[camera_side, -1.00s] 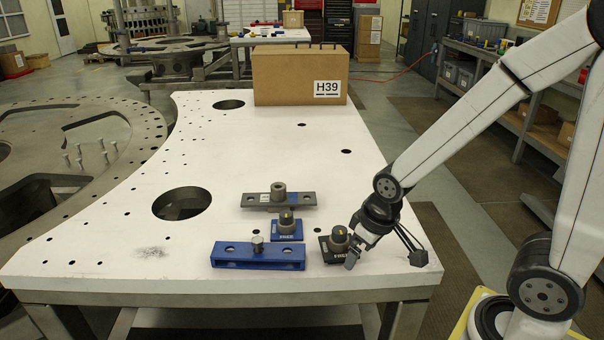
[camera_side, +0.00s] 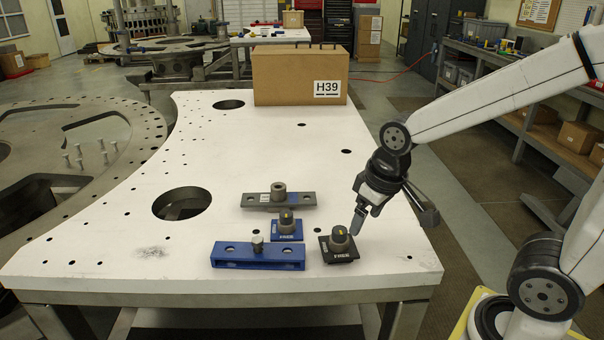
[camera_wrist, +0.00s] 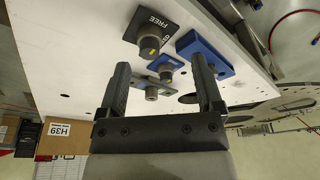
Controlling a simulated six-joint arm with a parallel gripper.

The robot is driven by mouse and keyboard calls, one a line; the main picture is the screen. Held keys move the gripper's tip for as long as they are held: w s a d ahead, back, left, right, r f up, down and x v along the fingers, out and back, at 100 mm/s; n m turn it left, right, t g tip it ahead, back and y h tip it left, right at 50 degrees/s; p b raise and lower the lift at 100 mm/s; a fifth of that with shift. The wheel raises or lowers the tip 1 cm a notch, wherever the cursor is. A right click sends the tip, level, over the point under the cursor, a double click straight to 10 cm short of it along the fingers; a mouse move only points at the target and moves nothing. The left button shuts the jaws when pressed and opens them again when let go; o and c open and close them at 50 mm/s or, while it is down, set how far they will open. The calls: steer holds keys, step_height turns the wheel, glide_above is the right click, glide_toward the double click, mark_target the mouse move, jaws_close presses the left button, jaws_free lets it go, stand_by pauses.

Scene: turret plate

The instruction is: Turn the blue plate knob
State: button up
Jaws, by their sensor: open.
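The blue plate knob (camera_side: 287,225) sits on the white table behind the blue slotted bar, its dark knob with a yellow mark standing upright. It also shows in the wrist view (camera_wrist: 165,66), between and beyond the fingers. A black plate with a similar knob (camera_side: 339,246) stands to its right; in the wrist view this black plate (camera_wrist: 152,32) is nearer the top. My gripper (camera_side: 358,222) is open and empty, raised just right of the black plate's knob and apart from it. In the wrist view its two fingers (camera_wrist: 160,88) stand wide apart.
A blue slotted bar (camera_side: 258,256) lies in front of the blue plate. A grey bar with a boss (camera_side: 278,198) lies behind it. A large hole (camera_side: 182,203) is at left. A cardboard box (camera_side: 300,77) stands at the back. The table's middle is clear.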

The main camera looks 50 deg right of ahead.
steer(key=v, duration=0.2)
steer(key=n+g+h, duration=0.2)
steer(key=n+h, duration=0.2)
steer(key=n, duration=1.2)
glide_above(286, 213)
steer(key=s+a, duration=0.2)
steer(key=a, duration=0.1)
steer(key=shift+w+n, duration=1.05)
steer(key=shift+n, duration=0.05)
steer(key=shift+g+h, duration=0.3)
steer(key=f, duration=0.5)
steer(key=shift+s+a, duration=0.1)
steer(key=shift+a, duration=0.1)
steer(key=shift+f, duration=0.1)
steer(key=shift+x, duration=3.9)
